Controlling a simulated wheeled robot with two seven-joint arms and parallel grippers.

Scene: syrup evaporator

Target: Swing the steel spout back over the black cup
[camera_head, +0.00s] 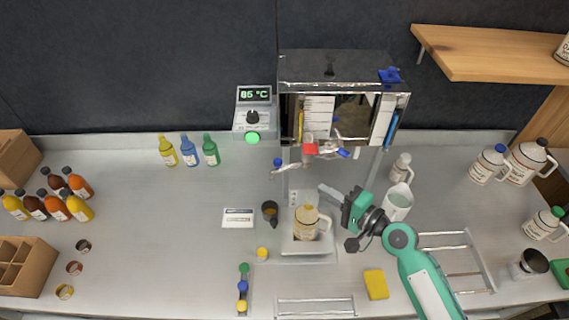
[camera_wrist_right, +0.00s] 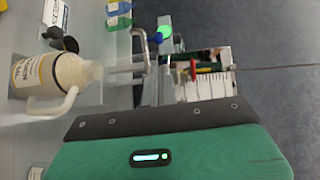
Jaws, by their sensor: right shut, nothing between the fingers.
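The steel spout (camera_head: 288,167) runs left from the red-handled valve (camera_head: 309,149) on the front of the evaporator. A blue knob (camera_head: 278,162) shows beside its outer end. The black cup (camera_head: 270,209) stands on the counter, left of the cream jug (camera_head: 307,223). In this picture the spout's end is above the cup; I cannot tell if it is directly over it. My right gripper (camera_head: 326,191) is shut and empty, above and right of the jug, apart from the spout. The right wrist view shows the jug (camera_wrist_right: 68,76) and the cup (camera_wrist_right: 68,44). My left gripper is not in view.
The evaporator box (camera_head: 340,70) stands at the back with a controller (camera_head: 252,112) to its left. A white pitcher (camera_head: 397,204) is close to my right wrist. A yellow sponge (camera_head: 376,284) lies near the front.

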